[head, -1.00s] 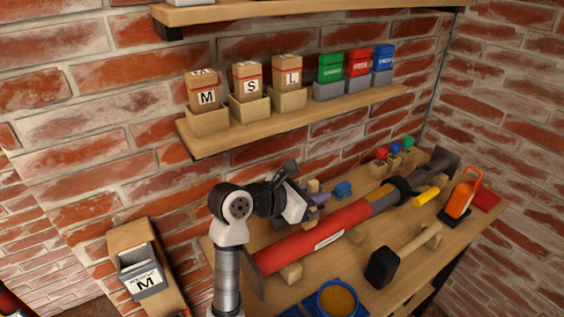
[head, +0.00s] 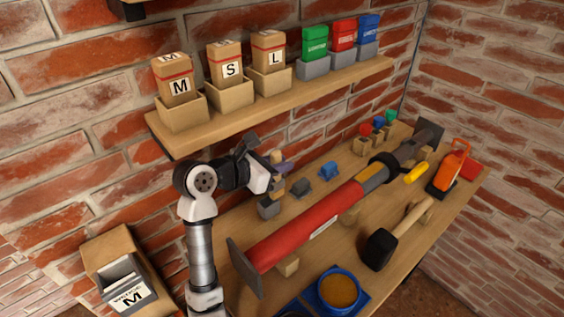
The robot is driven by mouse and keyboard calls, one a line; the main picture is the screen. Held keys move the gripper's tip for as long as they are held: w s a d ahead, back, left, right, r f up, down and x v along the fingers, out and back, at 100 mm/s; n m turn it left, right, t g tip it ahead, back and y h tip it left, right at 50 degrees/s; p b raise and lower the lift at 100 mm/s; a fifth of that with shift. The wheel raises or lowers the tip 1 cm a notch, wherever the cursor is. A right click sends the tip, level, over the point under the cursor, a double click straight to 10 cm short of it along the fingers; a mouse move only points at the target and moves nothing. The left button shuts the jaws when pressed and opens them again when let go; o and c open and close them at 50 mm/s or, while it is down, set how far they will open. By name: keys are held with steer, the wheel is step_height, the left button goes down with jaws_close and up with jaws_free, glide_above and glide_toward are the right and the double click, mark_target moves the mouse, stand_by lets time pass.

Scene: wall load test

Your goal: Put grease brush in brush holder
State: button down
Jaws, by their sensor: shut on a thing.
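My gripper (head: 278,171) is at the back left of the workbench, below the wall shelf. It is shut on a small piece with tan and purple-grey parts, which I take to be the grease brush (head: 283,166); its shape is mostly hidden. A grey block with a tan top (head: 268,208) stands on the bench just below the gripper. A grey block (head: 300,187) and a blue block (head: 328,171) sit to its right. I cannot tell which one is the brush holder, nor whether the held piece touches anything.
A long red tool (head: 312,227) lies across the bench on wooden supports. In front are a blue pot with brown content (head: 338,288) and a black-headed mallet (head: 380,249). The shelf (head: 215,128) with boxes hangs above the arm.

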steer(key=shift+w+a+f, duration=0.55)
steer(key=shift+w+f, duration=0.2)
steer(key=shift+w+a+f, duration=0.5)
steer(key=shift+w+f, duration=0.2)
steer(key=shift+f, duration=0.05)
steer(key=shift+s+a+b, duration=0.1)
steer(key=shift+b, duration=1)
steer(key=shift+f+b, duration=2.3)
steer(key=shift+b, duration=0.6)
stand_by(0.3)
steer(key=c, duration=1.3)
jaws_free()
steer(key=shift+o, duration=0.5)
steer(key=o, duration=0.5)
